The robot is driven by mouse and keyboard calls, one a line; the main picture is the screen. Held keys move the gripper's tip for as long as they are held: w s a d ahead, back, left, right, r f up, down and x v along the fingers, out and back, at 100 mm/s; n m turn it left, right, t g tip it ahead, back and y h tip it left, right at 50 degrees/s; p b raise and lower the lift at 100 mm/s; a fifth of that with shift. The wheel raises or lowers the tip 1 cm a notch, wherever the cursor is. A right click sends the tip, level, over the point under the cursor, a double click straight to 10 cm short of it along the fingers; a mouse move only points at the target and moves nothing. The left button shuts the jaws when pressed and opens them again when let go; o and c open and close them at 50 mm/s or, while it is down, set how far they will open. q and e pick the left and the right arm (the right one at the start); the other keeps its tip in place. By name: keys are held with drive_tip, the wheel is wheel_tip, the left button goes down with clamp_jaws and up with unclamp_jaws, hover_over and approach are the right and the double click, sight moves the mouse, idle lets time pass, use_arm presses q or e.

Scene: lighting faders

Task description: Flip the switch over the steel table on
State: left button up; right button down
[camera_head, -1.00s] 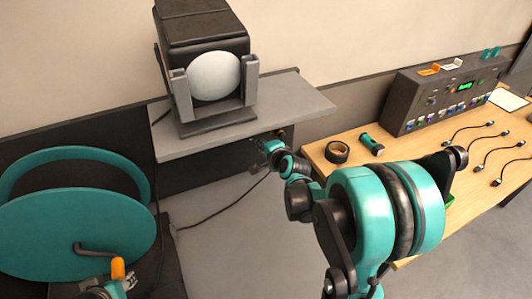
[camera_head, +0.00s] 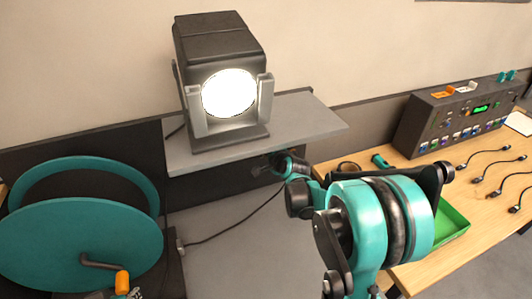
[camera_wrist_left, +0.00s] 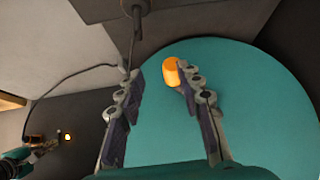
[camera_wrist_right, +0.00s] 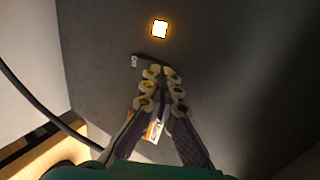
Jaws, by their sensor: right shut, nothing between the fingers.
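In the right wrist view, my right gripper (camera_wrist_right: 160,73) is shut and empty, its tips close to a dark panel (camera_wrist_right: 225,60). A small square light (camera_wrist_right: 160,29) glows white-orange on that panel beyond the tips. A small orange-and-white piece (camera_wrist_right: 154,129) shows between the fingers; I cannot tell whether it is the switch. In the head view the right fingertips are hidden under the grey shelf (camera_head: 310,115). The lamp (camera_head: 229,94) on that shelf is lit bright white. My left gripper (camera_wrist_left: 157,76) is open, an orange crank handle (camera_wrist_left: 172,73) by its right finger.
The teal reel (camera_head: 75,240) with its crank stands at the left. A black cable (camera_head: 235,225) runs below the shelf. A wooden bench (camera_head: 440,175) at the right holds a control console (camera_head: 455,120), several short cables and a green tray (camera_head: 450,228).

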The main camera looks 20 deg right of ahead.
use_arm(q)
drive_tip(key=shift+r+p, duration=0.55)
drive_tip(key=shift+p, duration=0.1)
use_arm(e)
drive_tip(key=shift+r, duration=0.8)
drive_tip(key=shift+s, duration=0.1)
